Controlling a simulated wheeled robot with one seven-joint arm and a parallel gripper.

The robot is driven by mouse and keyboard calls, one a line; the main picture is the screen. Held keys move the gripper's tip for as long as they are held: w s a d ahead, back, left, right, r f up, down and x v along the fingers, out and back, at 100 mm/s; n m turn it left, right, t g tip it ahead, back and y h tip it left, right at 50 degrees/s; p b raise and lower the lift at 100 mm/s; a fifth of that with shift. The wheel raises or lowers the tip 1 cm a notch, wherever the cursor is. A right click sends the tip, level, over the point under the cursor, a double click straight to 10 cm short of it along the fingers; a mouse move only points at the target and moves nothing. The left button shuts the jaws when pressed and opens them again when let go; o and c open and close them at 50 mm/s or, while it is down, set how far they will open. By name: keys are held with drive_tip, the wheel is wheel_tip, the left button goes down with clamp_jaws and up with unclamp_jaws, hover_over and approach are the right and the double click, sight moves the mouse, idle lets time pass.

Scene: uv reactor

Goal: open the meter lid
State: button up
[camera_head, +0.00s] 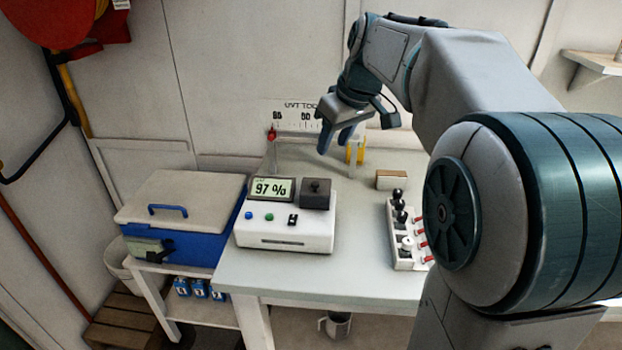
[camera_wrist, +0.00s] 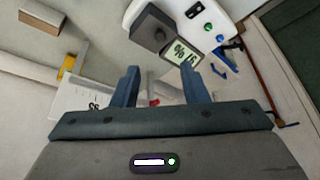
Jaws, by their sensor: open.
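The meter (camera_head: 285,228) is a white box on the table with a display reading 97 %, a blue and a green button and a small black switch. A dark grey lid (camera_head: 316,196) with a black knob sits shut on its top right. In the wrist view the meter (camera_wrist: 207,50) is at the top, with the dark lid (camera_wrist: 152,30) left of the display. My gripper (camera_head: 336,145) is above the back of the table, behind and above the meter, apart from it. In the wrist view its two blue fingers (camera_wrist: 160,85) are spread with nothing between them.
A blue cooler (camera_head: 178,220) with a pale lid stands left of the meter. A white block with black knobs (camera_head: 404,232) is to the right, near a small brown box (camera_head: 391,180). A yellow object (camera_head: 357,153) and a chart (camera_head: 292,113) are behind. The grey tabletop (camera_head: 345,240) is clear right of the meter.

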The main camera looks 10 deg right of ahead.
sight(315, 183)
drive_tip(key=x, duration=1.3)
drive_tip(key=shift+w+a+f, duration=0.1)
drive_tip(key=shift+w+f, duration=0.1)
drive_tip(key=shift+f, duration=0.15)
clamp_jaws()
